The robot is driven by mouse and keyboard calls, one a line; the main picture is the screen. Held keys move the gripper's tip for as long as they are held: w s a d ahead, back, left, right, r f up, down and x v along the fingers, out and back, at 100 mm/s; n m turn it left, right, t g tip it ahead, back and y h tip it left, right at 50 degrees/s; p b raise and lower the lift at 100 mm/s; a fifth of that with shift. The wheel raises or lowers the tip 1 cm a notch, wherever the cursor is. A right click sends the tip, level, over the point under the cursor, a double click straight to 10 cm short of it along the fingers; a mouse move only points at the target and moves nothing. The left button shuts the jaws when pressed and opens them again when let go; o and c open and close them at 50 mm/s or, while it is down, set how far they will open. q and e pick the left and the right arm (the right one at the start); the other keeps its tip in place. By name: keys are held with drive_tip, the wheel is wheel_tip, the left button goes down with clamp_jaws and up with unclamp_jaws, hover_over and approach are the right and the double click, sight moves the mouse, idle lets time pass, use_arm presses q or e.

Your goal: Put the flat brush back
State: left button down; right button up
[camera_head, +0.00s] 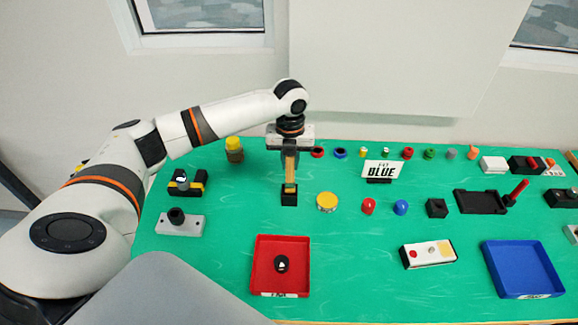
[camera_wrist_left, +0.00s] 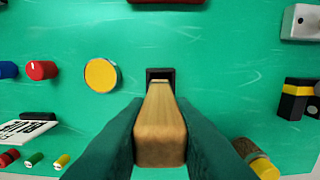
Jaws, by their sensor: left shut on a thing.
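The flat brush (camera_head: 290,171) is upright, with its light wooden handle in my left gripper (camera_head: 289,147). In the left wrist view the handle (camera_wrist_left: 160,128) lies between the two dark fingers, which are shut on it. A small black holder (camera_head: 288,199) stands on the green table directly below the brush; it also shows in the left wrist view (camera_wrist_left: 160,73). The brush's lower end meets the holder's opening in both views. I cannot tell how deep it sits. The bristles are hidden. My right gripper is in neither view.
A yellow-topped round tin (camera_head: 327,202) stands right of the holder, and a yellow-capped jar (camera_head: 234,149) stands behind left. A red tray (camera_head: 281,265) lies in front, a blue tray (camera_head: 522,268) at right. The sign reading BLUE (camera_head: 383,170) stands beyond the tin.

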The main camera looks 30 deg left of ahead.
sight(290, 181)
use_arm(q)
wheel_tip(290, 181, down, 3)
drive_tip(key=shift+s+f+p, duration=0.1)
drive_tip(key=shift+s+p, duration=0.05)
drive_tip(key=shift+p, duration=0.2)
drive_tip(key=shift+f, duration=0.1)
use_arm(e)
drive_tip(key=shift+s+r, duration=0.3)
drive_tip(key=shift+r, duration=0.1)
use_arm(q)
drive_tip(key=shift+f, duration=0.1)
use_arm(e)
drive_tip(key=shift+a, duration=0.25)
use_arm(q)
drive_tip(key=c, duration=1.3)
unclamp_jaws()
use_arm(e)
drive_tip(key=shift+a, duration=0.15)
use_arm(q)
drive_tip(key=shift+o, duration=0.2)
wheel_tip(290, 181, up, 12)
drive_tip(key=b, duration=0.3)
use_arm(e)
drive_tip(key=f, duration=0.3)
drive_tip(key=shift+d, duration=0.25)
